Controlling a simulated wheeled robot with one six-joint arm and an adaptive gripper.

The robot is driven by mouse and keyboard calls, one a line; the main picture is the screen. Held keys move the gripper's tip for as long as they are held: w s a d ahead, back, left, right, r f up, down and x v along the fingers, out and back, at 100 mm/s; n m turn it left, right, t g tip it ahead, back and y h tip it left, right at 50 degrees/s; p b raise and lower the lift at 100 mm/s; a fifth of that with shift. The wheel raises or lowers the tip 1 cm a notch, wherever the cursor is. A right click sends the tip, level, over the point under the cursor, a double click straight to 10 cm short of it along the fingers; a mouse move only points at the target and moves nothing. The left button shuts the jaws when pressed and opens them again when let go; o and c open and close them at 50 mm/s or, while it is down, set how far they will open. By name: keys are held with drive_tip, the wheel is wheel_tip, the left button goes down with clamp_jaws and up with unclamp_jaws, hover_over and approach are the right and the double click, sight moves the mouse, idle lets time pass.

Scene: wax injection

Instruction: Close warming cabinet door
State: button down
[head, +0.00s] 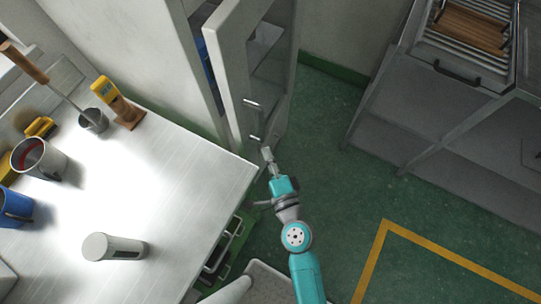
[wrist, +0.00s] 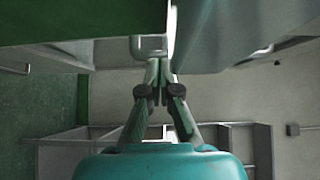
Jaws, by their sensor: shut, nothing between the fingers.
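The warming cabinet door (head: 228,75) is a pale framed door with a glass pane, standing ajar at the top centre of the head view. A dark gap with something blue shows along its left side. Its bar handle (head: 254,137) is on the face near the lower end. My gripper (head: 266,152) is just below the handle's lower end, close to the door. In the wrist view my gripper (wrist: 161,66) has its fingertips together, with nothing between them. The handle (wrist: 150,48) shows right at the tips; I cannot tell whether they touch.
A grey shelf unit (head: 440,110) stands at right. Green floor (head: 335,160) between is clear.

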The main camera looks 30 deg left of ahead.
idle(0.3)
drive_tip(key=v, duration=1.2)
drive_tip(key=m+g+y, duration=0.4)
drive_tip(key=m+g, duration=0.5)
drive_tip(key=g, duration=0.4)
approach(244, 147)
drive_tip(key=a, duration=0.8)
drive_tip(key=shift+s+a+f, duration=0.1)
drive_tip(key=shift+s+f, duration=0.05)
drive_tip(key=shift+s, duration=0.05)
drive_tip(key=a, duration=0.4)
drive_tip(key=shift+s, duration=0.3)
drive_tip(key=shift+a, duration=0.3)
